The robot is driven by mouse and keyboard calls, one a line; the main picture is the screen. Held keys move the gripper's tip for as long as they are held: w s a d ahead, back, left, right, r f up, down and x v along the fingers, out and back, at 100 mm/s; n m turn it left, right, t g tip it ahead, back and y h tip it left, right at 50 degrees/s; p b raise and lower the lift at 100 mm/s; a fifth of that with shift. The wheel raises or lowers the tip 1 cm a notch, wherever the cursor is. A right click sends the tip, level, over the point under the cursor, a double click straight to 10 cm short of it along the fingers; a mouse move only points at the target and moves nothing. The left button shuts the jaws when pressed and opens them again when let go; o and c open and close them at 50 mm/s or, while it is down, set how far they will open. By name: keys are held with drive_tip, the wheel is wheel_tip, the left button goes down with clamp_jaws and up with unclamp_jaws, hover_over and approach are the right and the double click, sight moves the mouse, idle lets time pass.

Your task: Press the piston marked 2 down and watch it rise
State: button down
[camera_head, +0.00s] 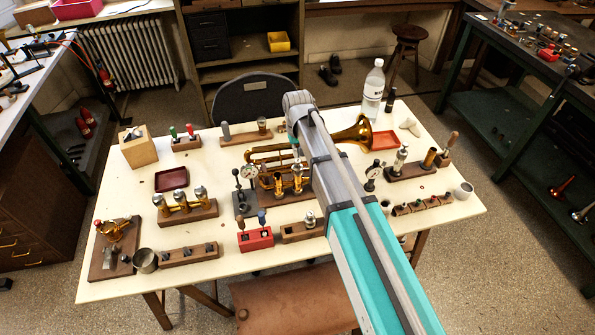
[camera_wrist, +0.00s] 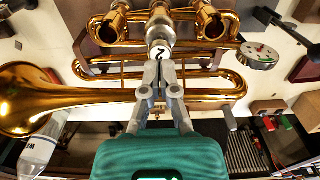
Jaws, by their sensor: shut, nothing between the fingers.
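The brass horn (camera_head: 268,160) lies on the workbench, partly hidden behind my arm; its bell (camera_head: 357,132) points right. In the wrist view its tubing (camera_wrist: 215,92) and bell (camera_wrist: 25,98) show up close. The piston marked 2 (camera_wrist: 159,49) has a white cap with a dark 2, between two brass valve casings, left (camera_wrist: 108,27) and right (camera_wrist: 211,23). My gripper (camera_wrist: 159,66) is shut and empty, with its fingertips at the lower edge of that cap. I cannot tell whether they touch it. In the head view my arm hides the fingertips.
Around the horn stand a dial gauge (camera_head: 250,172), a wooden block with valves (camera_head: 187,209), a red block (camera_head: 255,239) and a dark red tray (camera_head: 171,179). A clear bottle (camera_head: 373,85) stands at the back right. Bare tabletop shows near the left and right edges.

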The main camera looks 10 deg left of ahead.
sight(298, 160)
drive_tip(key=shift+f+b, duration=1.65)
drive_tip(key=shift+f, duration=0.05)
drive_tip(key=shift+r, duration=0.1)
wheel_tip(298, 160, up, 5)
drive_tip(key=p, duration=0.5)
drive_tip(key=shift+d, duration=0.1)
idle(0.8)
drive_tip(key=s+d+m, duration=0.1)
drive_tip(key=s+d, duration=0.3)
drive_tip(key=d, duration=0.6)
drive_tip(key=s+d+m, duration=0.2)
drive_tip(key=s+d, duration=0.3)
drive_tip(key=d, duration=0.6)
drive_tip(key=s+d+m, duration=0.2)
drive_tip(key=s+d, duration=0.3)
drive_tip(key=d, duration=0.6)
drive_tip(key=shift+w, duration=0.1)
